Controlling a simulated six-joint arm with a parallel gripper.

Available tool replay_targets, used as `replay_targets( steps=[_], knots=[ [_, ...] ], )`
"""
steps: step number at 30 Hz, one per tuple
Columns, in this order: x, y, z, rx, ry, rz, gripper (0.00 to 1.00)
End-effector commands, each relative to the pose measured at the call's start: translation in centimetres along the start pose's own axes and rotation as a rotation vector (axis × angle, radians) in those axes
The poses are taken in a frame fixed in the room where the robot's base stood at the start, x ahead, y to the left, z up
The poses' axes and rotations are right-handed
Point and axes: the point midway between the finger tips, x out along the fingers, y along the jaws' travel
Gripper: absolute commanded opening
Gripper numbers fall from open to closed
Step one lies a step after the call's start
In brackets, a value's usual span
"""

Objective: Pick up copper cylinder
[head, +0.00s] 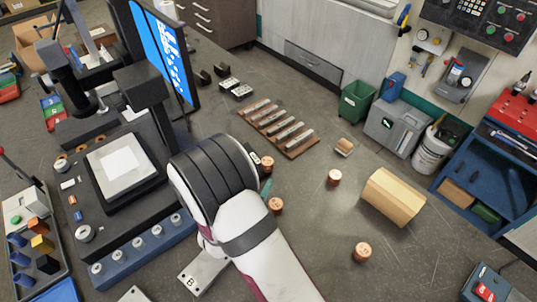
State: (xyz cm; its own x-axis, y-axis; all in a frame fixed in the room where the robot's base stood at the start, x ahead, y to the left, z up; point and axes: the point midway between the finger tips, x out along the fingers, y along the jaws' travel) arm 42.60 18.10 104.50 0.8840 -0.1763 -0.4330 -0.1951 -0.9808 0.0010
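Several small copper cylinders stand upright and apart on the grey table. One copper cylinder (334,177) is right of the arm. Another copper cylinder (362,252) is nearer the front. A third copper cylinder (276,205) is close beside my white arm, and another copper cylinder (267,163) is by the dark ribbed part of my arm, partly hidden. My arm covers the middle of the view. I cannot make out the gripper's fingers; they seem hidden behind the arm.
A wooden block with a rounded top (395,197) lies right of the cylinders. A rack of metal bars (278,128) is behind. A dark press-like machine (123,160) stands left. A blue tray (485,168) and green bin (356,102) stand right and back.

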Motion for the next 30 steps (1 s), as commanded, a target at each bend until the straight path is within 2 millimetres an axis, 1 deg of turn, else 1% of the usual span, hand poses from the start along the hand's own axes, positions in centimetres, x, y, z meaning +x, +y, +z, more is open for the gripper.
replay_targets(
  steps=[1,3,6,10,15,18,24,29,30],
  knots=[
    [1.6,0.2,0.1,0.003,-0.001,0.005,0.84],
    [3.4,0.2,0.1,0.001,-0.001,0.004,0.84],
    [5.2,0.1,0.1,0.002,-0.002,0.002,0.84],
    [6.8,0.2,0.0,0.002,-0.002,0.002,0.84],
    [10.2,0.4,0.1,0.003,-0.002,0.002,0.84],
    [11.1,0.3,0.1,0.001,-0.002,0.0,0.84],
    [11.2,0.3,0.0,0.001,-0.002,-0.001,0.84],
    [11.2,0.3,0.0,0.001,-0.002,-0.001,0.55],
    [11.2,0.3,0.0,0.001,-0.002,-0.001,0.48]
  ],
)
